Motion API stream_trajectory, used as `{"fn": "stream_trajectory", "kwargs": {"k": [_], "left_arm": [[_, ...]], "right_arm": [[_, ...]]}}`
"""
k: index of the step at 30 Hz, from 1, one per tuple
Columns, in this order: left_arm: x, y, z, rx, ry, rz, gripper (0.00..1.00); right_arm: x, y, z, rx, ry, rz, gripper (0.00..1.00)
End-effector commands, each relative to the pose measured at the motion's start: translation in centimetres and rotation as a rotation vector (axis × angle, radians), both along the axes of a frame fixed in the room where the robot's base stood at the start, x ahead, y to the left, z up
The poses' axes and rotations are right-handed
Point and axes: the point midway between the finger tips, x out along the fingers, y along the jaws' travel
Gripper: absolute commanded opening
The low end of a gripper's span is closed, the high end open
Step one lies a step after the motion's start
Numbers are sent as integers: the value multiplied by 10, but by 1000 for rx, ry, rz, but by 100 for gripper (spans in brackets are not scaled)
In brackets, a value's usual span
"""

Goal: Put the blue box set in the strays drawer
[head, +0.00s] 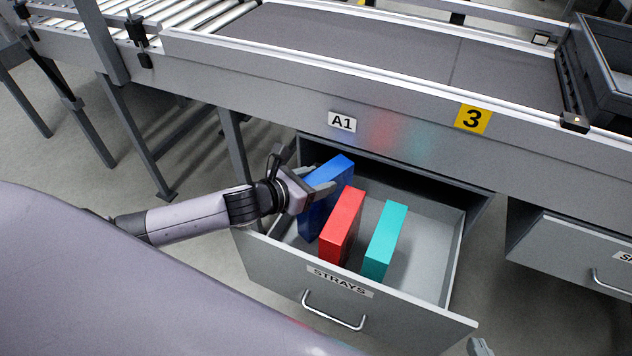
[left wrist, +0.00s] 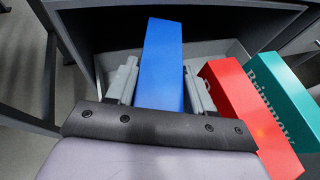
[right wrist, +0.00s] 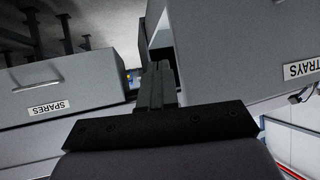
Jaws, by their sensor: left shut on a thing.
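The blue box set (head: 325,195) stands upright, slightly tilted, inside the left part of the open strays drawer (head: 350,300). My left gripper (head: 322,187) is shut on it, with one finger on each side in the left wrist view (left wrist: 160,82). Whether its base touches the drawer floor is hidden. A red box (head: 343,225) and a teal box (head: 384,240) stand to its right in the drawer. My right gripper (right wrist: 157,85) is shut and empty, outside the drawer; only a tip shows at the head view's bottom edge.
The conveyor (head: 370,45) with its A1 (head: 342,121) and yellow 3 (head: 473,118) labels runs above the drawer's back. Another drawer (head: 580,255) sits at the right. A dark crate (head: 605,75) stands on the conveyor. Free drawer floor lies right of the teal box.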

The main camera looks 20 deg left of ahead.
Motion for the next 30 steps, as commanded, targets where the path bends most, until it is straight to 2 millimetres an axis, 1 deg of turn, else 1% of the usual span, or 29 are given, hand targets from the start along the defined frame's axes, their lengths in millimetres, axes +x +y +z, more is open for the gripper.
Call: {"fn": "stream_trajectory", "kwargs": {"k": [8,13,14,15,16,23,26,30], "left_arm": [[1,0,2,-1,-5,-1,0],[1,0,-3,-1,-5,0,0],[0,0,-4,0,-1,0,62],[0,0,-4,0,-1,0,75],[0,0,-4,0,-1,0,77],[0,0,-4,0,-1,0,77],[0,0,0,0,-1,0,77],[-12,5,5,2,1,-1,77]], "right_arm": [[0,0,1,-3,-3,3,0],[1,0,-1,-6,-4,5,0],[2,0,0,-6,-5,5,0],[2,-1,0,-7,-6,5,0],[2,-1,0,-7,-6,5,0],[2,-1,1,-7,-6,5,0],[2,-1,3,-7,-6,4,0],[3,-2,6,-5,-5,-1,0]]}}
